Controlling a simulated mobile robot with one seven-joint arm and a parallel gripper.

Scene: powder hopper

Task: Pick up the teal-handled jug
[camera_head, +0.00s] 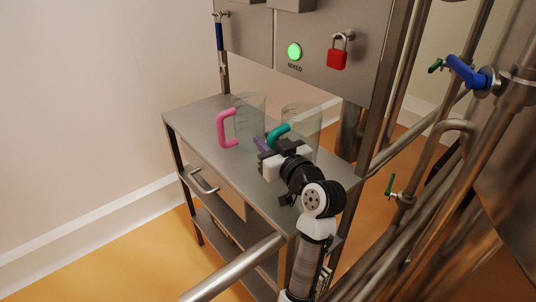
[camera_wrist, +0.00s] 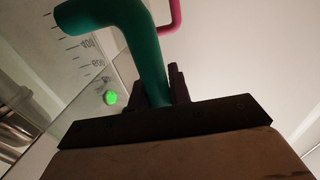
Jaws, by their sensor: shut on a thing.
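The teal-handled jug (camera_head: 304,121) is a clear vessel on the right part of the steel table, partly hidden behind my gripper. Its teal handle (camera_head: 278,134) faces left toward my gripper. In the wrist view the teal handle (camera_wrist: 140,45) runs down between the jaws, and the jug's clear wall with graduation marks shows at the left. My gripper (camera_head: 266,147) is shut on the teal handle; in the wrist view the jaws (camera_wrist: 170,95) sit around its lower part. I cannot tell whether the jug touches the table.
A clear jug with a pink handle (camera_head: 222,128) stands left of the teal one. The steel table (camera_head: 190,118) has a drawer handle in front. A panel above carries a green lamp (camera_head: 294,51) and a red padlock (camera_head: 337,59). Pipes with valves (camera_head: 466,73) crowd the right.

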